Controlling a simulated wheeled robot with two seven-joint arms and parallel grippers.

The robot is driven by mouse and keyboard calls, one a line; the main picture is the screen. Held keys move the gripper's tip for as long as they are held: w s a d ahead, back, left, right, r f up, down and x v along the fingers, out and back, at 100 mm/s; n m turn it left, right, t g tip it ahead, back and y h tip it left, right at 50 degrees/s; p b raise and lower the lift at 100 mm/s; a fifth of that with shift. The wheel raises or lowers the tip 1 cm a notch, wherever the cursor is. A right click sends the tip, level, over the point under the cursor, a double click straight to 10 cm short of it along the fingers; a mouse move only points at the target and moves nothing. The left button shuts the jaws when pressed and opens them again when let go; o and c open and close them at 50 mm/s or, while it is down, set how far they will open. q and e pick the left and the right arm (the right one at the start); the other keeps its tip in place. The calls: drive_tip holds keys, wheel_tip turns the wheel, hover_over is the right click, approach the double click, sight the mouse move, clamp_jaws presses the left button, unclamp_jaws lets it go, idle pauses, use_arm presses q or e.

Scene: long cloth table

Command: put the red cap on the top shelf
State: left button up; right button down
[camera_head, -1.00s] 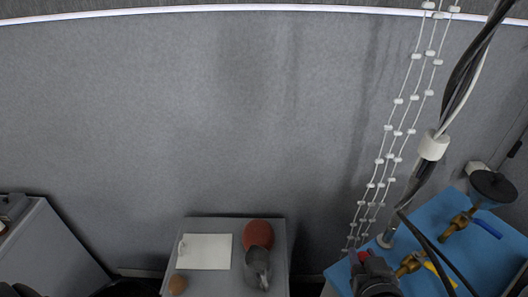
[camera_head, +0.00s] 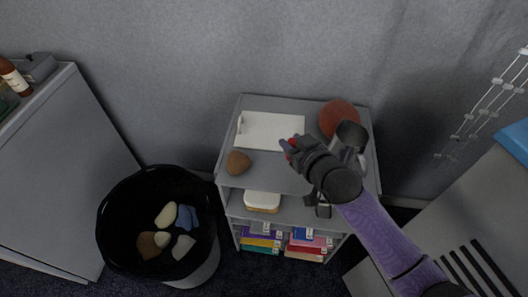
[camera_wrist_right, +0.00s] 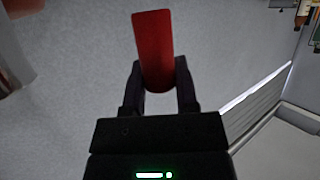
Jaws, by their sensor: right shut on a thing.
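My right gripper (camera_head: 291,150) reaches in from the lower right in the head view, over the top of the grey shelf unit (camera_head: 262,181). It is shut on a red piece, which I take as the red cap (camera_wrist_right: 154,50). In the right wrist view the cap stands out lengthwise beyond the two dark fingers. In the head view only a small bit of red shows at the fingertips. The height of the gripper above the top shelf is hard to tell. My left gripper is not in view.
On the top shelf are a white board (camera_head: 270,130), a brown lump (camera_head: 238,163), a red ball (camera_head: 339,119) and a metal jug (camera_head: 348,143). Lower shelves hold a pale box (camera_head: 262,201) and coloured books. A black bin (camera_head: 124,214) stands left. Bare shelf top lies mid-front.

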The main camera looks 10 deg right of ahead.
wheel_tip(320, 180, down, 9)
drive_tip(key=b, duration=0.4)
drive_tip(key=shift+s+d, duration=0.1)
drive_tip(key=shift+d, duration=0.05)
drive_tip(key=shift+r, duration=0.2)
